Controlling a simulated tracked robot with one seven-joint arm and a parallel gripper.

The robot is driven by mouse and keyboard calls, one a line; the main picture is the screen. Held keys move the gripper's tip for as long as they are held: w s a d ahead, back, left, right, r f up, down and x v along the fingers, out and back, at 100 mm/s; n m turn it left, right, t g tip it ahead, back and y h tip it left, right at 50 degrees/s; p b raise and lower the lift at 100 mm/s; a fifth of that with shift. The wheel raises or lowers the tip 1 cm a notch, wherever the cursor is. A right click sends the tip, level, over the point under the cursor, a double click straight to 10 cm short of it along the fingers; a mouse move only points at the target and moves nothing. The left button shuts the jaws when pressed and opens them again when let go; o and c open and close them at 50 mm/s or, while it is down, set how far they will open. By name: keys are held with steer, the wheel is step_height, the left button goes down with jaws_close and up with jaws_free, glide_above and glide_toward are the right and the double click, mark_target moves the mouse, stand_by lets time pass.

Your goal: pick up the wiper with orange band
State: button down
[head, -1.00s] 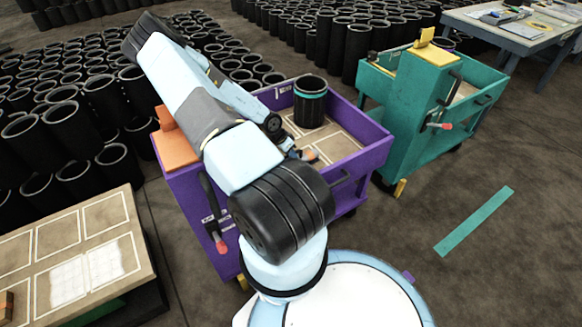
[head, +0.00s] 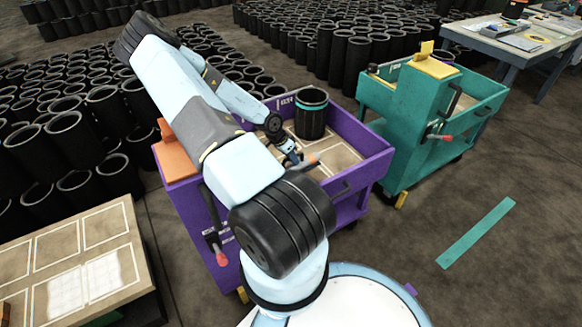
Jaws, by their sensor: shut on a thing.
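My gripper (head: 297,158) is low over the tan floor of the purple cart, at the end of my pale blue arm. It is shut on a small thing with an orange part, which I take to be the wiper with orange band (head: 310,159). The wiper is small here and partly hidden by the gripper, so its full shape does not show. I cannot tell whether it touches the cart floor. A black sleeve with a teal band (head: 311,116) stands upright in the cart just behind the gripper.
The purple cart (head: 365,166) has raised walls around the gripper. A teal cart (head: 415,125) stands to its right. A tan table (head: 75,265) with white outlines is at the lower left. Many black sleeves (head: 75,140) fill the back and left. The right floor is clear, with a teal strip (head: 477,232).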

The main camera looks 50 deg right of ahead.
step_height(320, 180, up, 13)
stand_by(0.3)
steer(key=shift+r, duration=0.1)
steer(key=c, duration=1.6)
jaws_free()
steer(key=shift+c, duration=1.3)
jaws_close()
